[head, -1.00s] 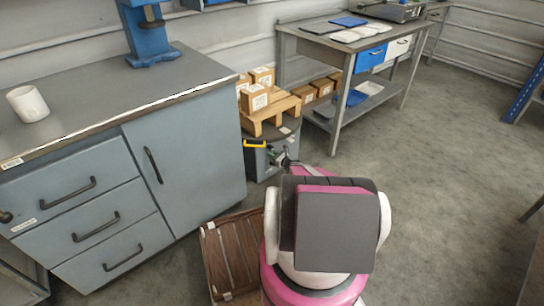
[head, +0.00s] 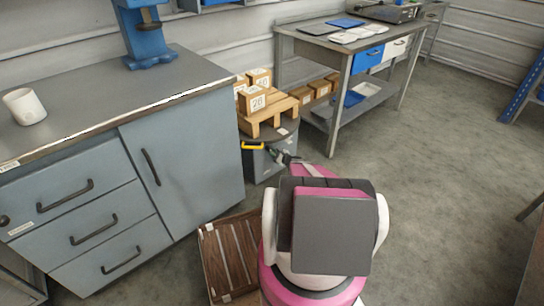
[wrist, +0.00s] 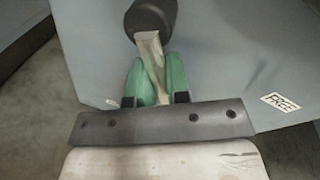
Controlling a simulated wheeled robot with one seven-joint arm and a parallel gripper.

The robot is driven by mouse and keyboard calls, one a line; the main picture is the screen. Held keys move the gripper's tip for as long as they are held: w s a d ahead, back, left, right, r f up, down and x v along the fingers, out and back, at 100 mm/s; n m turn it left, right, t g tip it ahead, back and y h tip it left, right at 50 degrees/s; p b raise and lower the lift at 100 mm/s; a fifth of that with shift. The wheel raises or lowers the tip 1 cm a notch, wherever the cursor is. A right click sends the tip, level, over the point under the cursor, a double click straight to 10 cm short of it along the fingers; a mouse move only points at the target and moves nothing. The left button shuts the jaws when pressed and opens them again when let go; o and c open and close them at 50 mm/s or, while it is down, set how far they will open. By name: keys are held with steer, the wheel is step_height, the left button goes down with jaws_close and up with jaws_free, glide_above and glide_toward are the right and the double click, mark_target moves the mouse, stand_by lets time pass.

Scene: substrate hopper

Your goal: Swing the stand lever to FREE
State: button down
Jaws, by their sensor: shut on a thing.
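The stand (head: 257,166) is a grey box under a round dark top, beside the cabinet's right end in the head view. The stand lever (wrist: 150,48) shows in the wrist view as a flat pale metal bar running down from a round black end (wrist: 150,18). My gripper (wrist: 156,78) has green fingers on either side of the bar, shut on it. A white FREE label (wrist: 281,103) is on the grey face, right of and a little below the fingers, apart from the lever. In the head view my gripper (head: 286,158) is small at the stand's right side; the lever is hard to make out there.
A yellow handle (head: 253,147) is on the stand's front. A slatted wooden crate (head: 229,255) lies left of my base. The cabinet (head: 185,165) is on the left; open floor (head: 430,190) is on the right.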

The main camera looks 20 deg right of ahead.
mark_target(272, 147)
steer(key=n, duration=0.1)
steer(key=d+r+n, duration=0.1)
steer(key=n, duration=0.1)
steer(key=shift+w+r+h, duration=0.1)
steer(key=shift+w+h, duration=0.05)
steer(key=shift+h, duration=0.25)
steer(key=shift+w+d+r+n+h, duration=0.1)
steer(key=shift+d+r+n+h, duration=0.2)
steer(key=shift+n, duration=0.7)
steer(key=shift+d+r+n+h, duration=0.1)
steer(key=shift+r+n+h, duration=0.3)
steer(key=shift+n, duration=0.6)
steer(key=c, duration=1.1)
jaws_free()
steer(key=shift+r, duration=0.1)
steer(key=v, duration=1)
steer(key=shift+s+d, duration=0.2)
steer(key=shift+s, duration=0.15)
steer(key=shift+d, duration=0.1)
